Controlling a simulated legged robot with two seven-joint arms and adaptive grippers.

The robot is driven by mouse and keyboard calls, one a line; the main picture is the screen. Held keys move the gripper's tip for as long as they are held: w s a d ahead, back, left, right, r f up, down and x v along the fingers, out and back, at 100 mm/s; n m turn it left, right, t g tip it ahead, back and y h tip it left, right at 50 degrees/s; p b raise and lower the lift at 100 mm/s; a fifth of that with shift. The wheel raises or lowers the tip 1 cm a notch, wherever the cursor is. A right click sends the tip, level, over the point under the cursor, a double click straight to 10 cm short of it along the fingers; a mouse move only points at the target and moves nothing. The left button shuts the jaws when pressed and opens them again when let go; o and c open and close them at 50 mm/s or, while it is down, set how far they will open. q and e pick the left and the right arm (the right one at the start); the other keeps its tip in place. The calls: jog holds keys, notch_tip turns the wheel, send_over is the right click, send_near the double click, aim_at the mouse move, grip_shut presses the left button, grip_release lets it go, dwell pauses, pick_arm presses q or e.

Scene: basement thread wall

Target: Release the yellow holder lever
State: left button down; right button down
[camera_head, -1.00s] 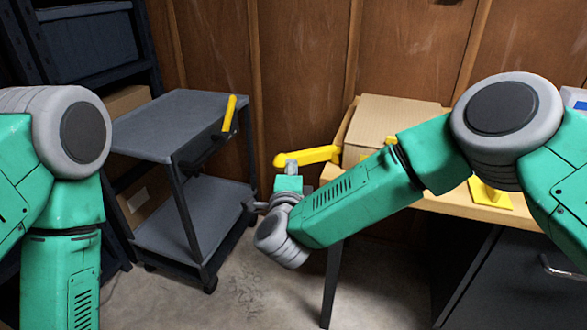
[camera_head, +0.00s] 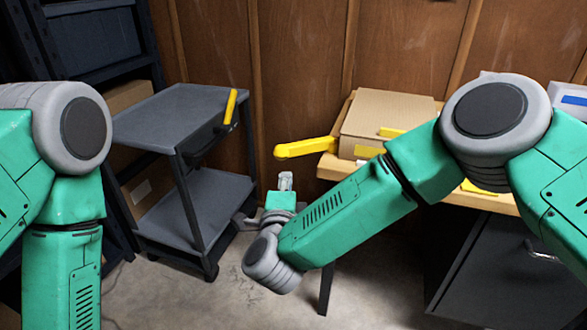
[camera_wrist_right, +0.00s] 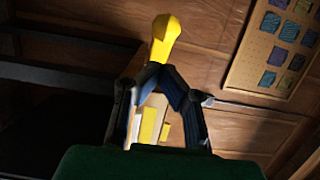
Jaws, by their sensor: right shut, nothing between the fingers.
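A yellow lever (camera_head: 305,148) sticks out to the left from the edge of the wooden-topped bench, roughly level. My right gripper (camera_head: 286,178) is just below the lever's free left end, pointing up, with a small gap showing between them in the head view. In the right wrist view the gripper's two dark fingers (camera_wrist_right: 158,72) meet at their tips, shut and empty. The yellow lever (camera_wrist_right: 164,38) appears just beyond the tips there; contact cannot be told from that view. My left arm hangs at the left edge, its gripper out of frame.
A grey cart (camera_head: 178,112) with another yellow handle (camera_head: 231,107) stands to the left. A cardboard box (camera_head: 385,120) sits on the bench top (camera_head: 470,195), behind my right forearm. A dark cabinet (camera_head: 490,270) is below. Bare floor lies between cart and bench.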

jog(key=s, duration=0.1)
jog(key=s+a, duration=0.1)
jog(key=s, duration=0.2)
jog(key=shift+a+r, duration=0.1)
jog(key=shift+a, duration=0.25)
jog(key=s+d+f+n+g+y, duration=0.2)
jog(key=s+d+f+n+g, duration=0.15)
jog(key=f, duration=0.25)
jog(key=s+d+f+n+g+y+p, duration=0.1)
jog(key=s+d+f+n+g, duration=0.1)
jog(key=s+d+f+n, duration=0.25)
jog(key=s+d+f+n+g+y, duration=0.25)
jog(key=f+n, duration=0.25)
jog(key=f, duration=0.3)
jog(key=s+d+f+n+g+h, duration=0.2)
jog(key=s+d+n+g, duration=0.1)
jog(key=s+d, duration=0.7)
jog(key=s+d+f+n+g+h+p, duration=0.1)
jog(key=s+d+f+n+g+h, duration=0.1)
jog(key=s+d+g, duration=0.4)
jog(key=s+d+n, duration=0.1)
jog(key=s+d, duration=0.4)
jog(key=s, duration=0.3)
jog(key=shift+f, duration=0.35)
jog(key=shift+s, duration=0.1)
